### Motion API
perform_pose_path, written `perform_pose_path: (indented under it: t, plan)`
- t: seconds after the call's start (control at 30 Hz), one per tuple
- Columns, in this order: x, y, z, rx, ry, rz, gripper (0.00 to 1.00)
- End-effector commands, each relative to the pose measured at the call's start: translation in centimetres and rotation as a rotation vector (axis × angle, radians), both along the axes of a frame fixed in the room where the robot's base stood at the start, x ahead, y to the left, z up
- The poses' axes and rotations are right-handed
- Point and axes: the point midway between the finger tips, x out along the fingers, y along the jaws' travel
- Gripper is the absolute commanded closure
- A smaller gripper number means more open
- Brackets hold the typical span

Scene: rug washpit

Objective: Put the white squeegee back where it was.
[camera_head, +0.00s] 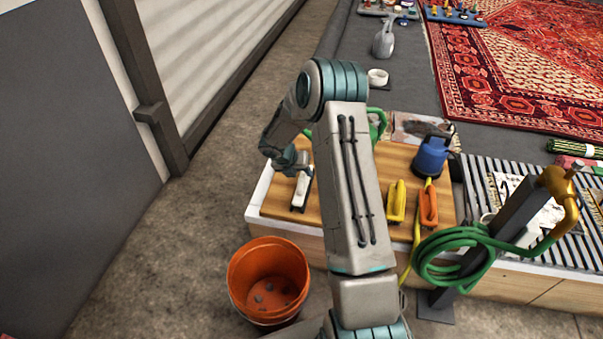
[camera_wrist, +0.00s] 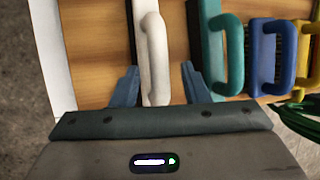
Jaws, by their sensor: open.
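The white squeegee (camera_head: 302,187) is on the wooden worktop (camera_head: 276,203), near its left edge, with a dark part at its near end. In the wrist view its white handle (camera_wrist: 154,40) runs between the two fingers of my gripper (camera_wrist: 160,68). The fingers are open, one on each side of the handle, with gaps showing. I cannot tell whether the handle is level with the fingertips. In the head view my gripper (camera_head: 290,163) is at the squeegee's far end, partly covering it.
In the wrist view a teal-handled tool (camera_wrist: 236,60) stands close right of the squeegee, then a blue one (camera_wrist: 260,60) and a yellow one (camera_wrist: 304,55). An orange bucket (camera_head: 268,280) stands on the floor in front. A green hose (camera_head: 455,255) hangs at the right.

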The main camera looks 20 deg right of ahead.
Motion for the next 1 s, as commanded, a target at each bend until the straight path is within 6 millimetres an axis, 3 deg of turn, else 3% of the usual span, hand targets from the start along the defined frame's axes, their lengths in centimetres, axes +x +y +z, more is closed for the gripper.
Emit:
perform_pose_path:
  t: [0.03, 0.3, 0.63, 0.77, 1.0]
  plan:
    - [-0.1, 0.5, 1.6, -0.001, -0.002, 0.002, 0.59]
    - [-1.2, 2.9, 6.4, 0.000, -0.001, 0.001, 0.59]
    - [-2.3, 4.1, 9.5, 0.008, -0.022, -0.058, 0.59]
    - [-4.5, 4.2, 12.8, 0.041, -0.098, -0.255, 0.59]
    - [-11.9, 4.9, 19.9, 0.153, -0.306, -0.834, 0.59]
